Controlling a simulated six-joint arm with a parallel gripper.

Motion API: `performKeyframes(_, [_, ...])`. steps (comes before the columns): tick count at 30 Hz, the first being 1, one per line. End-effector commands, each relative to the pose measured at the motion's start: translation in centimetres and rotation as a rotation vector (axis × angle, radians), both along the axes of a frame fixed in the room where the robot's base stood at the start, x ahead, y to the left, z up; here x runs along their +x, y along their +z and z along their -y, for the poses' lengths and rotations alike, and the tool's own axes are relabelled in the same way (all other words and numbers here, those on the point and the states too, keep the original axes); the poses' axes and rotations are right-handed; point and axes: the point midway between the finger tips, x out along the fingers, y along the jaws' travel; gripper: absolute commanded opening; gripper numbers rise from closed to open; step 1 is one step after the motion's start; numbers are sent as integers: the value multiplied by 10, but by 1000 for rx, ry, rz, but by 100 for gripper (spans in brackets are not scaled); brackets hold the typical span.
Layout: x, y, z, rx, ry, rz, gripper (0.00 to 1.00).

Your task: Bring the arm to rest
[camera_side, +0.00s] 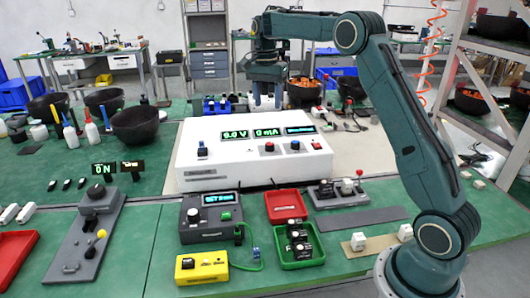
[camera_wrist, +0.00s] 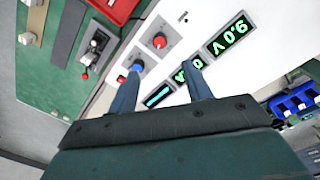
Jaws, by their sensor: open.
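My gripper (camera_side: 267,98) hangs with its fingers down over the back part of the large white instrument box (camera_side: 190,165). Its fingers are apart with nothing between them. In the wrist view my gripper (camera_wrist: 163,72) shows its two blue-grey fingers in front of the box's panel, overlapping part of the displays. My arm reaches from its base at the lower right, up and across to the left. I cannot tell the exact height of the fingertips above the box.
In front of the box are a grey tester (camera_side: 210,222), a red tray (camera_side: 283,204), a green tray (camera_side: 300,264) with parts and a yellow box (camera_side: 202,266). A grey fixture (camera_side: 88,240) stands left. Black bowls (camera_side: 135,123) stand behind. A metal rack (camera_side: 480,45) is right.

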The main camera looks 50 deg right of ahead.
Motion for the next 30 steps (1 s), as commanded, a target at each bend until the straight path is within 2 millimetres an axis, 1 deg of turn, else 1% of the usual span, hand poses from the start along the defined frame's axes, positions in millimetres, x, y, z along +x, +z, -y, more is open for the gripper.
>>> performKeyframes(8, [-1, 3, -2, -2, 9, 4, 50])
performKeyframes(11, [-5, 8, -6, -5, 32, 11, 50])
performKeyframes(14, [-11, 18, -14, -12, 72, 25, 50])
performKeyframes(20, [-35, 43, -38, -33, 202, 65, 50])
performKeyframes(24, [-56, 61, -57, -52, 311, 99, 50])
performKeyframes(30, [-91, 80, -84, -79, 464, 146, 50])
